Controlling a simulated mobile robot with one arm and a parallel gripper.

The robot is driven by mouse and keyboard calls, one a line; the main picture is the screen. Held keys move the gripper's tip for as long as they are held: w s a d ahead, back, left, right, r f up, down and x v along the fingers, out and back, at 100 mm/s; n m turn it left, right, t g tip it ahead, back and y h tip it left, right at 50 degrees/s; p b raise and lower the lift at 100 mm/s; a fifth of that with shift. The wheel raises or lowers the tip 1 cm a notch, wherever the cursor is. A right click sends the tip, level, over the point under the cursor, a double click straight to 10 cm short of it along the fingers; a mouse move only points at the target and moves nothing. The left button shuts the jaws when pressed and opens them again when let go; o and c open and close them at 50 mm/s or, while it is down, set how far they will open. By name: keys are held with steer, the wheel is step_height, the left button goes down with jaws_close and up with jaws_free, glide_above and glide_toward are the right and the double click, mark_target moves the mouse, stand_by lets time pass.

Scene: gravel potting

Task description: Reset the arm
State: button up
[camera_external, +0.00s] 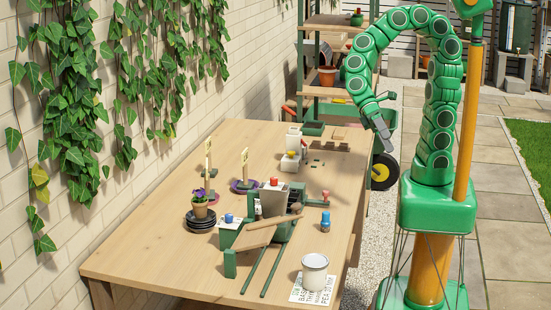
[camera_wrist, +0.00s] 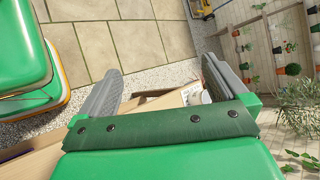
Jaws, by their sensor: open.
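My green arm rises from its base at the right of the external view and arches over to the left. My gripper (camera_external: 385,137) hangs from its end, pointing down, beyond the right edge of the wooden table (camera_external: 150,262), near the wheelbarrow. In the wrist view my gripper (camera_wrist: 163,82) shows two grey fingers spread wide apart, with nothing between them. It is open and empty, away from the things on the table. Part of the table and a pale round-topped thing show beyond the fingers in the wrist view.
A white tin (camera_external: 314,270) stands on a printed sheet near the table front. A grey hopper (camera_external: 273,199) stands mid-table, and a potted purple flower (camera_external: 200,208) on dark saucers to its left. A wheelbarrow wheel (camera_external: 381,172) is beside the table. The table's front left is clear.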

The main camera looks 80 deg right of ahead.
steer(key=s+d+f+m+t+h, duration=0.1)
steer(key=d+t+h, duration=0.4)
steer(key=d, duration=2.3)
steer(key=f+h, duration=0.1)
steer(key=h, duration=0.2)
steer(key=shift+f, duration=0.2)
steer(key=shift+s, duration=0.1)
